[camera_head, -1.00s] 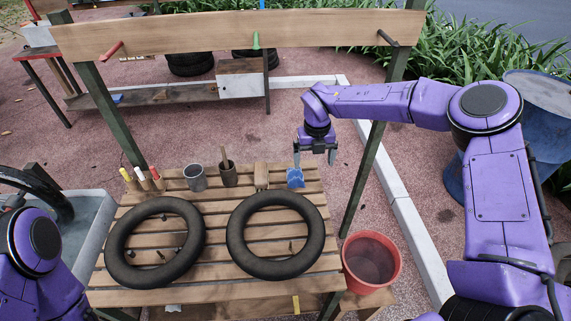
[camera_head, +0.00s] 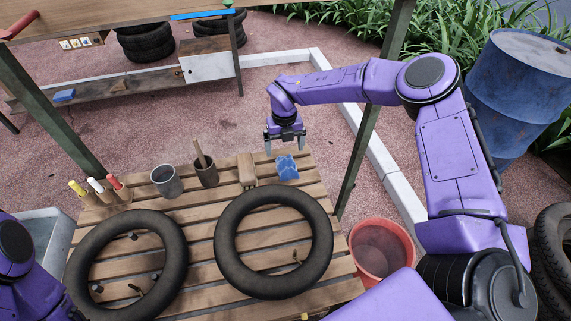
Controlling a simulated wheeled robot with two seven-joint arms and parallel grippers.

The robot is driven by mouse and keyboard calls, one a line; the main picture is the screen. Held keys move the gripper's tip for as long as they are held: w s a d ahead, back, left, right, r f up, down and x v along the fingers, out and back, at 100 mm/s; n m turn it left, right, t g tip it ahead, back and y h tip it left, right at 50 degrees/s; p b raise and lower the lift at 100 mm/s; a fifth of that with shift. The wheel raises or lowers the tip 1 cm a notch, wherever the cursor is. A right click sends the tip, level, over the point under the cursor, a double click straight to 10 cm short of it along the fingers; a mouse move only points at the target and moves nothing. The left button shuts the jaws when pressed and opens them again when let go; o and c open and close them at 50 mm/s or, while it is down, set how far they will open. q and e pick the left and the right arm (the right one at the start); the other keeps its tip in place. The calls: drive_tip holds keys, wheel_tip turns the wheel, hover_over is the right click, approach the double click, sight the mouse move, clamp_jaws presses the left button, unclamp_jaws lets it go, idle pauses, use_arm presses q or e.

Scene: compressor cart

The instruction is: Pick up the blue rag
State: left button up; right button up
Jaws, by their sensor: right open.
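The blue rag (camera_head: 287,168) lies crumpled on the slatted wooden table (camera_head: 205,231), near its back right corner, just right of a wooden block (camera_head: 247,170). My right gripper (camera_head: 284,147) is open and empty, with its fingers pointing down. In the picture it sits just above and behind the rag; I cannot tell its exact height. The rag is not between the fingers as far as shows. Part of my left arm shows at the lower left edge, but its gripper is out of view.
Two black inner tubes (camera_head: 231,244) (camera_head: 81,262) lie on the table. A metal cup (camera_head: 167,182), a brown pot with a handle (camera_head: 206,174) and several markers (camera_head: 97,187) stand along the back. A red bucket (camera_head: 381,250) is at the right. A green post (camera_head: 375,115) rises behind the table.

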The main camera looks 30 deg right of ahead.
sight(287, 162)
drive_tip(key=shift+f, duration=0.55)
drive_tip(key=shift+s+f+p, duration=0.25)
drive_tip(key=shift+f+p, duration=0.05)
drive_tip(key=shift+p, duration=0.1)
drive_tip(key=f+p, duration=0.1)
drive_tip(key=f, duration=0.1)
drive_tip(key=s+f+p, duration=0.1)
drive_tip(key=f, duration=0.1)
drive_tip(key=shift+f, duration=0.45)
drive_tip(key=c, duration=1)
